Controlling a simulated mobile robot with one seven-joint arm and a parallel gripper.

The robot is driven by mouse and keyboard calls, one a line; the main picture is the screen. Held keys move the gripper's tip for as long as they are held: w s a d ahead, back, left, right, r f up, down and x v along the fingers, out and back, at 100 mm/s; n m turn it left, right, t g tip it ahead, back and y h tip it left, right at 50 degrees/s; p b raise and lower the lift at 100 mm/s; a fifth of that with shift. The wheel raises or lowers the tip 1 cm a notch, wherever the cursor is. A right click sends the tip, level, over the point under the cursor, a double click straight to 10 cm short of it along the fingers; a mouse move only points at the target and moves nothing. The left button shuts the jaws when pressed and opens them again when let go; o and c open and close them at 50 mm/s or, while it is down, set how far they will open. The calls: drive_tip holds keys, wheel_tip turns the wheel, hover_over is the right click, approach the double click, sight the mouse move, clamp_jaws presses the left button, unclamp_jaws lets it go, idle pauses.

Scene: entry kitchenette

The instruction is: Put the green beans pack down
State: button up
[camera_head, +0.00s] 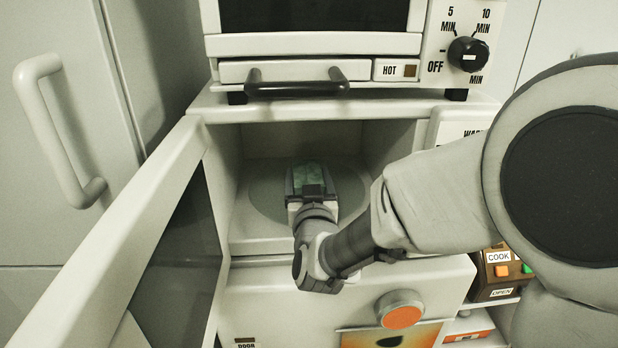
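The green beans pack (308,176) is a dark green block inside the open microwave compartment (262,232), above the round plate (268,192). My gripper (309,186) reaches in from the front, with its dark fingers on either side of the pack, and looks shut on it. The gripper body hides the near end of the pack. I cannot tell whether the pack's underside touches the plate.
The microwave door (160,235) stands open at the left. A toaster oven (310,45) with a black handle and a dial (468,54) sits on top. A control box (497,270) with COOK and OPEN labels is at the lower right. Free plate shows beside the pack.

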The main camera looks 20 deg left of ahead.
drive_tip(key=o, duration=0.3)
drive_tip(key=shift+r, duration=0.1)
drive_tip(key=b+v, duration=0.1)
drive_tip(key=v, duration=1.1)
